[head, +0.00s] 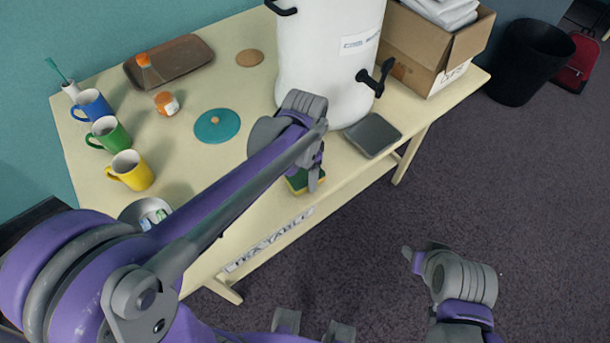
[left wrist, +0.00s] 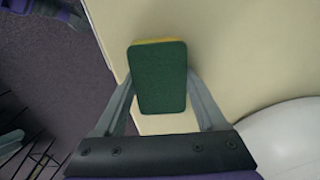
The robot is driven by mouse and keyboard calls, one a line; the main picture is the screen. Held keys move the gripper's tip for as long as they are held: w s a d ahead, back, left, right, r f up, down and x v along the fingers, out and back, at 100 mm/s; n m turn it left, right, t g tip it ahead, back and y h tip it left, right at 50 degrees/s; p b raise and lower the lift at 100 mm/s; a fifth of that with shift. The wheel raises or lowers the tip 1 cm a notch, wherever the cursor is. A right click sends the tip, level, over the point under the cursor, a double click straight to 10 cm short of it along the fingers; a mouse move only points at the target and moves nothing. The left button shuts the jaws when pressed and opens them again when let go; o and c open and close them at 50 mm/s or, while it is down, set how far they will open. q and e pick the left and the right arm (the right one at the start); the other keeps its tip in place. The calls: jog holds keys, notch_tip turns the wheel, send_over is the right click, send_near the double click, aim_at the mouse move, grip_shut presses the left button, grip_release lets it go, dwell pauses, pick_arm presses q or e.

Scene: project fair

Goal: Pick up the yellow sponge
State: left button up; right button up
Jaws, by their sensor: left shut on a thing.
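The yellow sponge (head: 298,182) has a green scouring side and is partly hidden behind my left gripper (head: 312,178) in the head view. It is at the front edge of the tea table, below the white urn. In the left wrist view the sponge (left wrist: 160,80) shows its green face, with a thin yellow strip along the far edge. The fingers of my left gripper (left wrist: 160,100) are shut on it from both sides. I cannot tell whether the sponge touches the tabletop.
On the table (head: 185,170) stand a white urn (head: 325,60), a grey tray (head: 372,135), a teal disc (head: 217,126), blue (head: 92,105), green (head: 110,134) and yellow (head: 130,171) mugs, a bowl (head: 145,212) and a cardboard box (head: 425,52). Open carpet lies right of the table.

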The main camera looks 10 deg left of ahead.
aim_at(305, 174)
pick_arm(q)
jog(key=shift+r+p, duration=0.3)
jog(key=shift+r, duration=4.7)
